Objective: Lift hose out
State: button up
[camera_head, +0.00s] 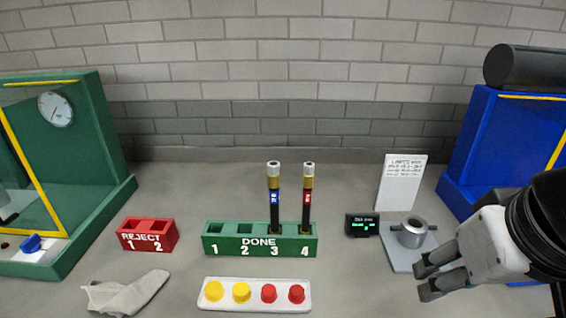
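Two black hoses with brass and silver upper ends stand upright in the green DONE rack (224,248). The hose with the blue label (274,197) is in slot 3, and the hose with the red label (307,199) is in slot 4. Slots 1 and 2 look empty. My gripper (424,279) is at the lower right, well to the right of the rack and just in front of the grey stand. Its two dark fingers are apart with nothing visible between them. The hoses' lower ends are hidden inside the rack.
A red REJECT rack (147,236), empty, stands left. A white tray (255,304) holds yellow and red caps. A grey cup (411,232) on its plate, a small display (362,225) and a card (402,182) stand right. Green (95,150) and blue (480,140) cabinets flank the bench. A cloth (125,293) lies front left.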

aim_at(308, 179)
jog(key=l+z, duration=0.2)
jog(key=z, duration=0.8)
jog(key=i+l+z, duration=0.35)
jog(key=l+z, duration=0.15)
jog(key=i+l+z, duration=0.45)
jog(key=i+l, duration=0.2)
jog(key=i, duration=0.25)
jog(key=i+l, duration=0.2)
jog(key=i, duration=0.25)
jog(key=z, duration=0.05)
